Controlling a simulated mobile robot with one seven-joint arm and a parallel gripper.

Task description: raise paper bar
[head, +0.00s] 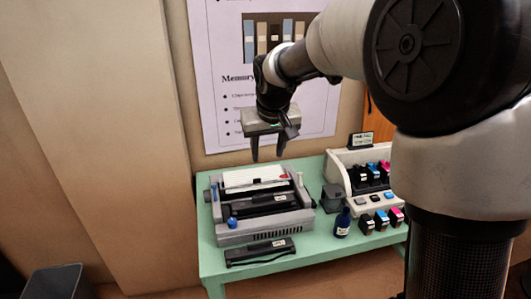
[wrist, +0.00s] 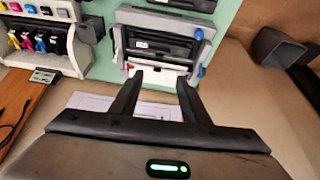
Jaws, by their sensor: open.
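A grey printer-like machine (head: 263,230) sits on the green table, with a white sheet (head: 240,177) at its back. A thin dark bar (head: 256,186), possibly the paper bar, lies low across the sheet's front; I cannot tell this for sure. A black labelled part (head: 272,201) lies in front of it. My gripper (head: 267,156) is open and empty, fingers down, above the back of the machine and apart from it. In the wrist view the machine (wrist: 165,22) shows upside down just beyond my open fingertips (wrist: 160,78).
A loose black cartridge (head: 260,251) lies in front of the machine on the green table (head: 215,262). To the right stand a dark bottle (head: 342,223), a grey block (head: 332,197) and a white rack (head: 340,170) with colored ink cartridges. A poster (head: 215,80) hangs on the wall behind.

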